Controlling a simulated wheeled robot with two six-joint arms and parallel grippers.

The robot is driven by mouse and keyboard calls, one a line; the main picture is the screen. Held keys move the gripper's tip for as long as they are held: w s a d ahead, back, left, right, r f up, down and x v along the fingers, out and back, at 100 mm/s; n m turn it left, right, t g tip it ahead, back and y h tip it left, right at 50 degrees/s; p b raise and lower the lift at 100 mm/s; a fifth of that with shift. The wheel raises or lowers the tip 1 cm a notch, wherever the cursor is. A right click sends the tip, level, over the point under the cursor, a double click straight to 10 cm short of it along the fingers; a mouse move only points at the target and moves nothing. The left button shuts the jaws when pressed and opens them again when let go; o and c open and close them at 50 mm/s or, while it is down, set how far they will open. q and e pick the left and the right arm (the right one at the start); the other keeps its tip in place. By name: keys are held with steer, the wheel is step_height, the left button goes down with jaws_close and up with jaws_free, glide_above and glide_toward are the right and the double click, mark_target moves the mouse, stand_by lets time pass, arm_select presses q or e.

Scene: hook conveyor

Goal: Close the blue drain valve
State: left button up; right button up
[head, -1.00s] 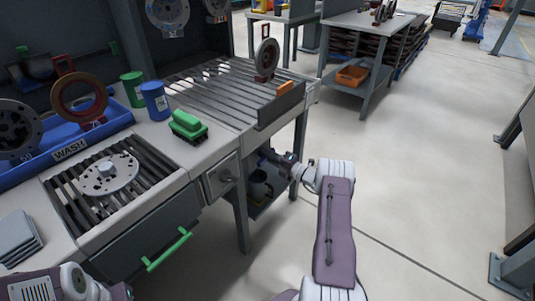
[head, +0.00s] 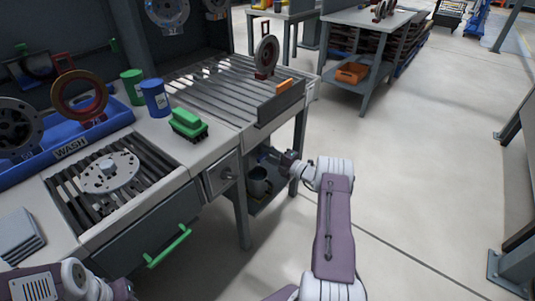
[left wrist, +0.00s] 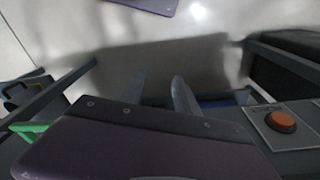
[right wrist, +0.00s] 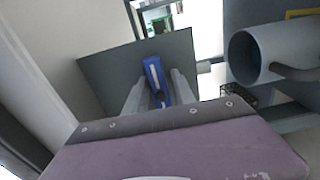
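The blue drain valve handle (right wrist: 157,82) shows in the right wrist view in front of a square grey plate, and only a small part of it shows under the bench in the head view (head: 264,153). My right gripper (right wrist: 159,84) has one finger on each side of the handle. The gaps are too narrow to tell whether the fingers touch it. In the head view my right gripper (head: 272,156) reaches in under the slatted bench from the right. My left gripper (left wrist: 158,80) is open and empty, far from the valve.
A grey pipe or mug-like cylinder (right wrist: 262,52) stands right of my right gripper, on the lower shelf. Bench legs (head: 242,212) flank this space. Above are a green brush (head: 188,124), a slatted top and a wheel (head: 266,54).

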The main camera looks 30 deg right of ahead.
steer(key=shift+o, duration=0.2)
steer(key=shift+s+d+r, duration=0.1)
steer(key=p+v, duration=0.3)
steer(key=v, duration=0.5)
steer(key=shift+s, duration=0.4)
steer(key=shift+d, duration=0.15)
